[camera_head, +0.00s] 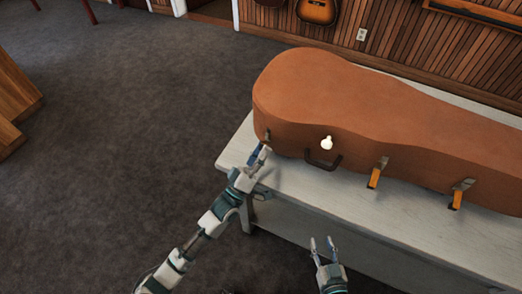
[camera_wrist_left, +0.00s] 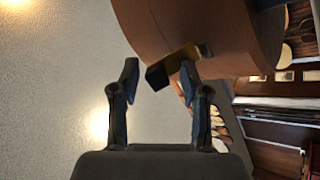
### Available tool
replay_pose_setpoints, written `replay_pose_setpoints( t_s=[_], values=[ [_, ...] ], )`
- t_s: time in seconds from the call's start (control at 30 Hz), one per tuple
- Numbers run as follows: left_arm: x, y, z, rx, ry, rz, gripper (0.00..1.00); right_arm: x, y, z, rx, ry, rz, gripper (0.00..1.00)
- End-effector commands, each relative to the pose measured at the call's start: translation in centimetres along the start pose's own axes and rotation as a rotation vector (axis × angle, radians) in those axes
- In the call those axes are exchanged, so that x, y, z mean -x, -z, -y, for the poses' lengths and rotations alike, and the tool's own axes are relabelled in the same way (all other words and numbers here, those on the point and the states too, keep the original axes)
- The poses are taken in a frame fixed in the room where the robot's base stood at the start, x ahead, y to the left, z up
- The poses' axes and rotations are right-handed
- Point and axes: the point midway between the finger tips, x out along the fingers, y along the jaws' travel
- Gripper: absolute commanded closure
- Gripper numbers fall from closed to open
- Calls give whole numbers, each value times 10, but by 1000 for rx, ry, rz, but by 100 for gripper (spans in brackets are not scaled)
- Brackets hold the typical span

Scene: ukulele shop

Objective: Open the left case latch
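A large brown-orange case (camera_head: 350,110) shaped for an instrument lies on a pale bench. Its left latch (camera_head: 267,135) is at the left end, partly hidden by my left gripper (camera_head: 258,156). In the left wrist view the latch (camera_wrist_left: 172,65) juts from the case's side (camera_wrist_left: 200,30), dark at its end. There my left gripper (camera_wrist_left: 159,78) is open, its fingers apart, with the latch end between the tips and close to the right finger; contact is unclear. My right gripper (camera_head: 322,243) is open and empty, in front of the bench and apart from the case.
Two other latches (camera_head: 376,172) (camera_head: 459,194) show orange parts hanging down. A dark handle (camera_head: 323,160) and a white knob (camera_head: 327,142) are on the case front. The bench (camera_head: 300,195) has a bare strip in front.

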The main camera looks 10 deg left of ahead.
Motion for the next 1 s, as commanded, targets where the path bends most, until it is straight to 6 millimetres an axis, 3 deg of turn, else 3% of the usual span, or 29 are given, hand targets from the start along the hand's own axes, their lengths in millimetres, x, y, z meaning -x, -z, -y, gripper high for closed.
replay_pose_setpoints(
  t_s=[0.27, 0.7, 1.0],
  values=[
    [10, 1, 0, 0, -1, -2, 55, 1, 0, 0, 2, 1, 0, 60],
    [100, -2, 2, 0, 3, 3, 55, 1, 0, 0, 1, 0, 0, 60],
    [119, -2, 1, 0, 0, 1, 55, 1, 0, 0, 1, 0, 0, 60]
  ],
)
